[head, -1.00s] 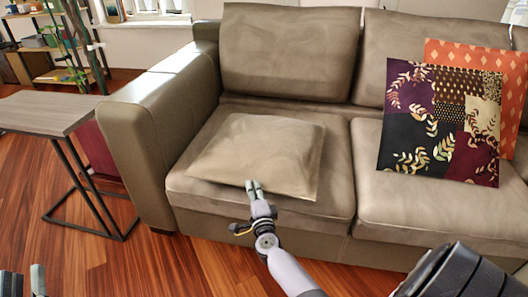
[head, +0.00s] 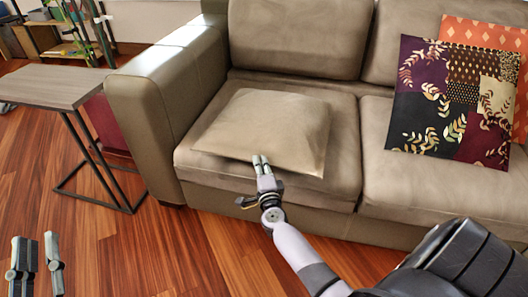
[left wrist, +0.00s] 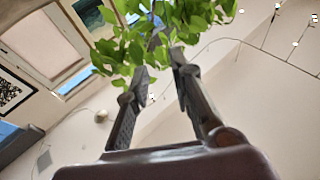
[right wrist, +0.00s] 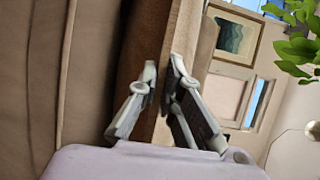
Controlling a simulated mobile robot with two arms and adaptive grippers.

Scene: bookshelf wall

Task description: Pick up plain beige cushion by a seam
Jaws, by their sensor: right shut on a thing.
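The plain beige cushion (head: 262,120) lies on the left seat of the sofa, with its front edge along the seat front. My right gripper (head: 261,160) is shut on the cushion's front edge near its middle. In the right wrist view the fingers (right wrist: 162,82) pinch a tan strip of the cushion (right wrist: 183,40); the exact seam line is hard to make out. My left gripper (head: 36,240) is at the lower left, above the floor, open and empty. Its parted fingers (left wrist: 160,72) show in the left wrist view.
The sofa (head: 295,40) fills the back, its armrest (head: 150,95) left of the cushion. A patterned dark cushion (head: 452,105) and an orange one (head: 490,32) lean on the right seat. A side table (head: 55,86) stands at left. The wooden floor (head: 130,250) in front is clear.

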